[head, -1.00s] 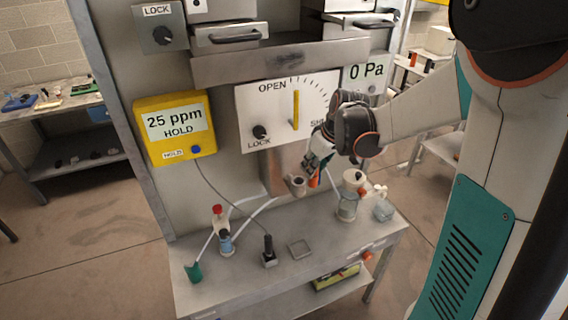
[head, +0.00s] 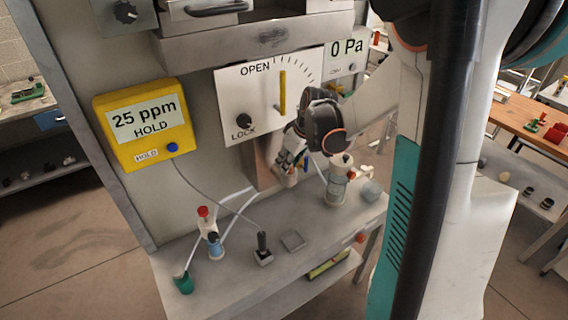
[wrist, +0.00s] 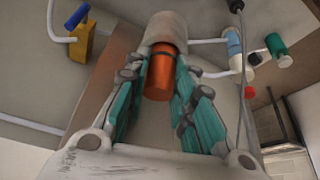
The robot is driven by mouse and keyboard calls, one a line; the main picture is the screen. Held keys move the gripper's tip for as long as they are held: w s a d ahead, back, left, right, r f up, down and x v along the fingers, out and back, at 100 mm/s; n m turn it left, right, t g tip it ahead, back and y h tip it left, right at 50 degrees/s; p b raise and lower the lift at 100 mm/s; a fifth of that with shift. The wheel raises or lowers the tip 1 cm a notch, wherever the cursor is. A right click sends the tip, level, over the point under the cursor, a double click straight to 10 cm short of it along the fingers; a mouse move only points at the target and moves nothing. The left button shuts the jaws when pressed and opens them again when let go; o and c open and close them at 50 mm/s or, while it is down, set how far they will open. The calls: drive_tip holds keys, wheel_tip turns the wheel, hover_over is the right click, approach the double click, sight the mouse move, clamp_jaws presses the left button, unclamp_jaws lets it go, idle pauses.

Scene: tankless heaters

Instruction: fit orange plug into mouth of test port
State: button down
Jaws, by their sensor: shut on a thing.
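The orange plug (wrist: 157,78) is between the teal fingers of my gripper (wrist: 162,66) in the wrist view. Its far end meets the mouth of the pale cylindrical test port (wrist: 165,28) and looks lined up with it. The rim hides that end, so I cannot tell how deep it sits. In the head view my gripper (head: 294,158) is just above the test port (head: 286,180), below the OPEN/LOCK panel. The fingers cover most of the plug and the port mouth there.
A white bottle (head: 337,184) stands close right of the port. The yellow meter (head: 146,130) hangs at left.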

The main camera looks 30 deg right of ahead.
drive_tip(key=shift+s+r, duration=0.15)
drive_tip(key=c, duration=1.4)
unclamp_jaws()
drive_tip(key=shift+o, duration=0.2)
drive_tip(key=p+v, duration=0.1)
drive_tip(key=v, duration=1.1)
